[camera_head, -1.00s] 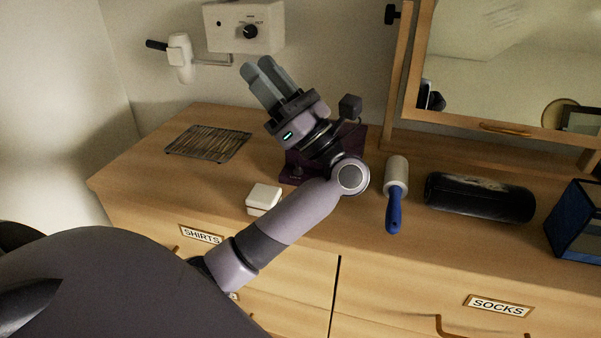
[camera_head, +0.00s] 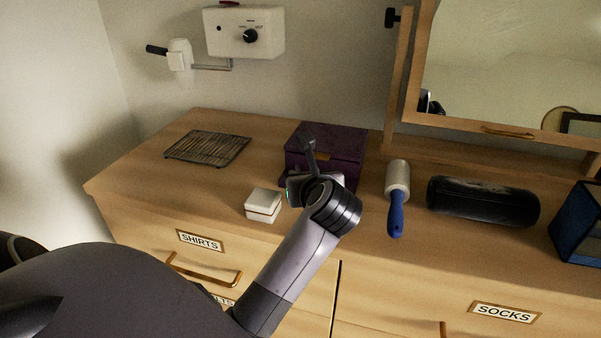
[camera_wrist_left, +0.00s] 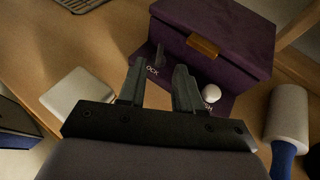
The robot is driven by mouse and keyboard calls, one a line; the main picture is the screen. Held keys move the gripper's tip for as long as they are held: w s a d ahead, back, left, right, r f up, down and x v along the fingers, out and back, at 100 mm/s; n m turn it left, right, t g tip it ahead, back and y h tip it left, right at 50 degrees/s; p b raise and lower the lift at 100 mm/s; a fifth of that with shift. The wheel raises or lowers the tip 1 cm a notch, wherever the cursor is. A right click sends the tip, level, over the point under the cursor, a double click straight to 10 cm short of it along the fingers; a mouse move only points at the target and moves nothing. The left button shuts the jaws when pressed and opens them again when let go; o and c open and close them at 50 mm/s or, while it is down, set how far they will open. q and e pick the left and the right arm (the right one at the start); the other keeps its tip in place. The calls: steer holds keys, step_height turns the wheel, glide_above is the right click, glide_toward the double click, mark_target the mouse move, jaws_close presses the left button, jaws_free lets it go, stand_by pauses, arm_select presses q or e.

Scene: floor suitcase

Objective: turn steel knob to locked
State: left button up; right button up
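A purple box (camera_head: 338,142) with a brass clasp stands on the dresser; it also shows in the left wrist view (camera_wrist_left: 215,30). On a purple plate before it, a small dark upright knob (camera_wrist_left: 158,56) stands near a partly hidden label ending in "OCK". I cannot tell surely which knob is steel. My left gripper (camera_wrist_left: 160,78) is open, its fingers apart and empty, pointing at the plate between the knobs. In the head view its fingers are mostly hidden. My right gripper is out of view.
A small white box (camera_head: 263,204) is left of the gripper, and a lint roller (camera_head: 396,196) is right. A dark cylinder (camera_head: 482,202), wire rack (camera_head: 208,147) and mirror (camera_head: 510,70) stand around. A wall box (camera_head: 244,33) with a dial is behind.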

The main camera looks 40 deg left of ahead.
mark_target(297, 170)
arm_select(q)
steer(key=shift+x, duration=2)
steer(key=shift+r, duration=0.1)
jaws_close()
steer(key=m+p, duration=0.1)
steer(key=m+t+h+p, duration=0.1)
steer(key=t+h+p, duration=0.1)
steer(key=shift+s+a+r+m, duration=0.15)
steer(key=shift+s+a+m, duration=0.1)
steer(key=shift+m, duration=0.15)
steer(key=shift+a+m+t+h+p, duration=0.15)
steer(key=shift+m+t+h+p, duration=0.45)
steer(key=shift+t+h+p, duration=0.15)
steer(key=shift+f+m, duration=0.2)
steer(key=shift+m, duration=0.1)
jaws_free()
